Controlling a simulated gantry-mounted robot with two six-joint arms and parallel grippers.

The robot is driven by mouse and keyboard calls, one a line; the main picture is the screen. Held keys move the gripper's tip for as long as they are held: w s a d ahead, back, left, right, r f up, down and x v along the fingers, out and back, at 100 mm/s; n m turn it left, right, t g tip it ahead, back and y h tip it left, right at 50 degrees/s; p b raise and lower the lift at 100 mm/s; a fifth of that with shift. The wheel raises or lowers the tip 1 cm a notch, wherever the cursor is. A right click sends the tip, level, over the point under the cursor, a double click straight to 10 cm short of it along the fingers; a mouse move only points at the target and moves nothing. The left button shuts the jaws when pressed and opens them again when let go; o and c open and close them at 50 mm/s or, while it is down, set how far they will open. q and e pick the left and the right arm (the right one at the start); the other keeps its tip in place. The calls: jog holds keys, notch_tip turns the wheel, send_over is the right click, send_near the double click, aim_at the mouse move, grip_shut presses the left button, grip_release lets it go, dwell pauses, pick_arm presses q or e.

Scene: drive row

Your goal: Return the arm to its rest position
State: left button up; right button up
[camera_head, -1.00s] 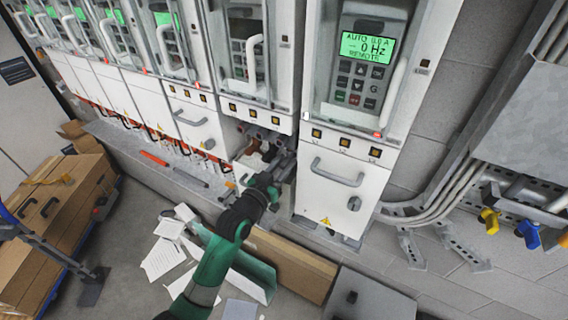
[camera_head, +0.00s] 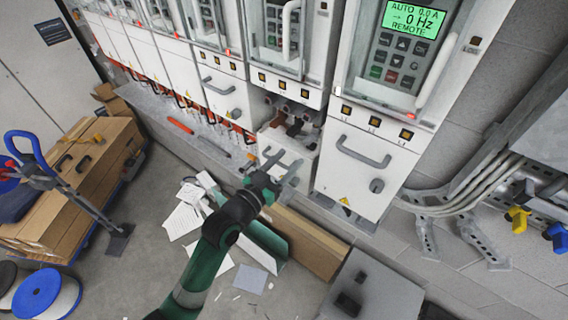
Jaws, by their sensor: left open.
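My left arm, green and black, reaches up from the bottom of the head view. Its gripper (camera_head: 283,164) is open, with nothing seen between its two grey fingers. It is in front of the open lower compartment (camera_head: 289,128) of one drive cabinet, and the picture does not settle the gap between them. Dark parts show inside that compartment. The drive to its right has a lit green display (camera_head: 408,19) reading 0 Hz and a closed white lower cover (camera_head: 366,165) with a grey handle. My right gripper is not in view.
A long cardboard box (camera_head: 307,246) and scattered papers (camera_head: 184,220) lie on the floor below the arm. A cart with cardboard boxes (camera_head: 75,185) stands at left, near a blue cable reel (camera_head: 38,293). A grey box (camera_head: 372,284) stands at lower right. Conduits run along the right wall.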

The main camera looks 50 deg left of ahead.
pick_arm(q)
jog(key=shift+s+d, duration=0.15)
jog(key=shift+s, duration=0.55)
jog(key=w+d+r+m+t+h+p, duration=0.1)
jog(key=d+r+t+p, duration=0.2)
jog(key=r, duration=1)
jog(key=w+d+r+m+t+h+p, duration=0.15)
jog(key=d+r, duration=0.35)
jog(key=r, duration=0.9)
jog(key=s+d+r+t+h+p, duration=0.1)
jog(key=s+d+r, duration=0.1)
jog(key=r, duration=0.6)
jog(key=s+d+r+t+h+p, duration=0.1)
jog(key=s+d+r+t+p, duration=0.1)
jog(key=s+r, duration=0.3)
jog(key=s+d+r+t+h+p, duration=0.1)
jog(key=s+d+r+t+p, duration=0.1)
jog(key=r, duration=0.9)
jog(key=shift+s+d+r+m, duration=0.25)
jog(key=shift+s+d+m, duration=0.2)
jog(key=shift+s+d, duration=0.45)
jog(key=shift+w+h, duration=0.15)
jog(key=shift+h, duration=0.1)
